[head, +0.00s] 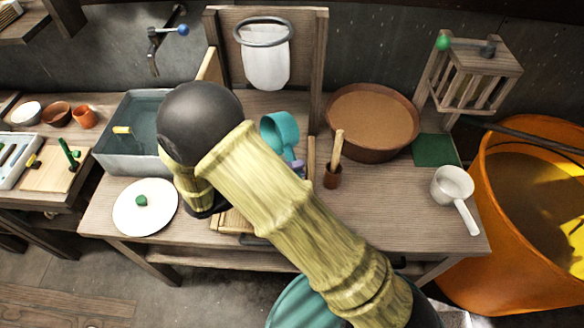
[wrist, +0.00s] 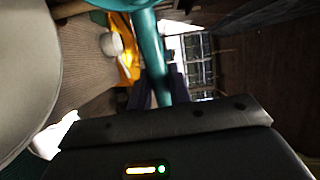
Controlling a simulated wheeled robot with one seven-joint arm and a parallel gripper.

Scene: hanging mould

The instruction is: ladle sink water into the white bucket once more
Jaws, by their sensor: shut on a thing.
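My gripper (wrist: 158,88) is shut on the teal handle of a ladle (wrist: 150,50). In the head view the ladle's teal cup (head: 281,131) shows tilted above the table, in front of and below the hanging white vessel. A bit of my purple gripper (head: 299,166) shows beside it; my arm hides the rest. The white vessel (head: 266,66), which appears to be the white bucket, hangs from a grey ring on a wooden frame. The grey sink (head: 122,163) with dark water (head: 143,115) stands left, partly behind my arm. The ladle's contents cannot be seen.
A brown basin (head: 372,150) stands right of the frame, with a small brown pot (head: 332,177) before it. A white pan (head: 452,186), a wooden cage (head: 480,75) and an orange tub (head: 515,255) are farther right.

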